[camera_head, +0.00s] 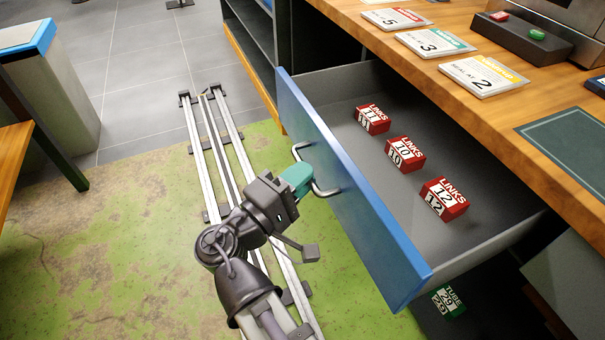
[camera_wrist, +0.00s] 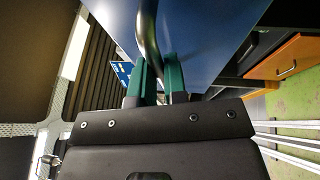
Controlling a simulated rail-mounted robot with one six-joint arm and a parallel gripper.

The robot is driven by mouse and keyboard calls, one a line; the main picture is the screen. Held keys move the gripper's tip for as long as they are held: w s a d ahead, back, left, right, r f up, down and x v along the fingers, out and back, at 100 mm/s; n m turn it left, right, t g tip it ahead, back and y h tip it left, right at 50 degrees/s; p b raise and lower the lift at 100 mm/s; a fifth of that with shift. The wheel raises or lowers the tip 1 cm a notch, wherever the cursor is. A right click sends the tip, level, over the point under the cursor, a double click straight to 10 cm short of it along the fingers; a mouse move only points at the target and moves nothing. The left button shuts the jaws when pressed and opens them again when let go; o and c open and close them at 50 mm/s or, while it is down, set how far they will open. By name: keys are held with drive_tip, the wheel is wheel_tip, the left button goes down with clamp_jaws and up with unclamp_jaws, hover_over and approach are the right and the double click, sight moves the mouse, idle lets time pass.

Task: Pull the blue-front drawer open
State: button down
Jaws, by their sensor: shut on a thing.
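The blue-front drawer (camera_head: 350,195) stands well out from the wooden workbench, its grey inside showing in the head view. Its metal bar handle (camera_head: 327,186) is on the middle of the blue face. My gripper (camera_head: 302,178) is at the handle, its teal fingers shut on it. In the wrist view the teal fingers (camera_wrist: 160,80) close around the curved bar (camera_wrist: 150,40), with the blue front (camera_wrist: 200,35) right behind. Three red boxes marked LINKS 11 (camera_head: 372,119), LINKS 10 (camera_head: 405,153) and LINKS 12 (camera_head: 444,198) lie in the drawer.
Floor rails (camera_head: 240,170) run under my arm. A green TUBE 29 box (camera_head: 449,301) sits below the drawer's near corner. Cards 5 (camera_head: 396,19), 3 (camera_head: 435,43) and 2 (camera_head: 484,76) lie on the benchtop (camera_head: 400,55). The green floor (camera_head: 110,250) at left is clear.

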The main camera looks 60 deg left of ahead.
drive_tip(key=s, duration=0.4)
drive_tip(key=shift+s+a+r, duration=0.1)
drive_tip(key=shift+a+r, duration=0.1)
drive_tip(key=shift+a, duration=0.1)
drive_tip(key=c, duration=1.2)
unclamp_jaws()
drive_tip(key=shift+d, duration=0.1)
